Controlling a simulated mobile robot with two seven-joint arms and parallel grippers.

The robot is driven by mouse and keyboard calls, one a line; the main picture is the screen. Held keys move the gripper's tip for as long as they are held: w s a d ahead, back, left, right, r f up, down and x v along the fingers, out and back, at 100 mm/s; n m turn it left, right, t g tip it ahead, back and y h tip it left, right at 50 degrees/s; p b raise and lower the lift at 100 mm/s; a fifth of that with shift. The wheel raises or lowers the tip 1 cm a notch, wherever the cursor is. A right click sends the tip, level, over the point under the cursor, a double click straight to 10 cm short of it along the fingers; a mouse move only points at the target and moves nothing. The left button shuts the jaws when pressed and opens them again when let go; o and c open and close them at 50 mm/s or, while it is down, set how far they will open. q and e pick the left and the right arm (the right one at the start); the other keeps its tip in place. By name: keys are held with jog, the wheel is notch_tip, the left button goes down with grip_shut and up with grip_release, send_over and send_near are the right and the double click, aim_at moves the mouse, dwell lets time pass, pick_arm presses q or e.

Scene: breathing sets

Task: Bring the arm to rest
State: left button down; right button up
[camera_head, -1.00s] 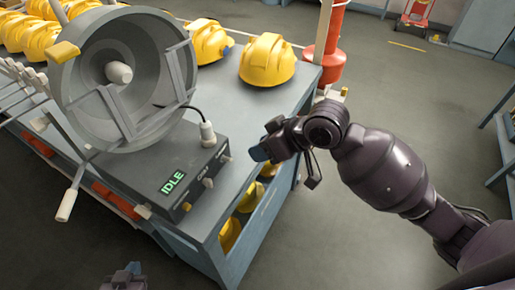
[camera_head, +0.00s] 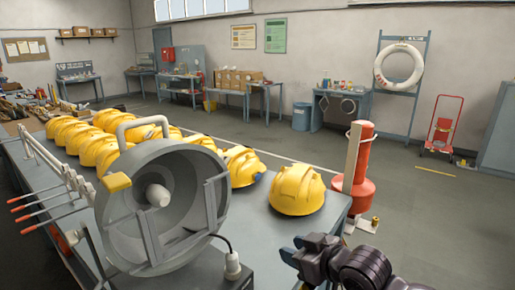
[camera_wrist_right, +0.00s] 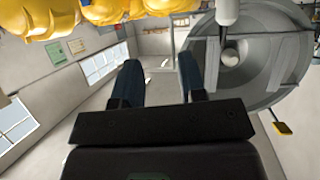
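My right gripper (camera_head: 292,252) is at the bottom of the head view, in front of the table's right end and right of the grey drum-shaped device. In the right wrist view its two dark fingers (camera_wrist_right: 160,82) stand apart with nothing between them. The grey device (camera_head: 122,215) stands on the table with its round mouth facing me; it also shows in the right wrist view (camera_wrist_right: 262,85). My left gripper is in neither view now.
Several yellow helmets (camera_head: 297,190) stand on the blue-grey table (camera_head: 262,222). A red cylinder (camera_head: 364,165) stands on the floor just past the table's right end. White levers with red grips (camera_head: 38,222) stick out at the left. Open floor (camera_head: 440,215) lies to the right.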

jog(key=s+d+f+m+t+h+b, duration=0.1)
jog(key=s+d+f+m+t+h, duration=0.15)
jog(key=d+f, duration=0.4)
jog(key=s+d+f+m+t+h, duration=0.2)
jog(key=s+d+f+h, duration=0.1)
jog(key=d+f, duration=0.35)
jog(key=s+d+f+m+g+h, duration=0.1)
jog(key=s+d+f+h, duration=0.1)
jog(key=s+f, duration=0.5)
jog(key=s+d+f+m+g+h+b, duration=0.1)
jog(key=s+d+f, duration=0.3)
jog(key=s+f, duration=0.4)
jog(key=shift+s+d+f+m+g+h, duration=0.15)
jog(key=shift+s+f+m+g+h, duration=0.2)
jog(key=shift+s+m+g, duration=0.4)
jog(key=shift+s, duration=0.1)
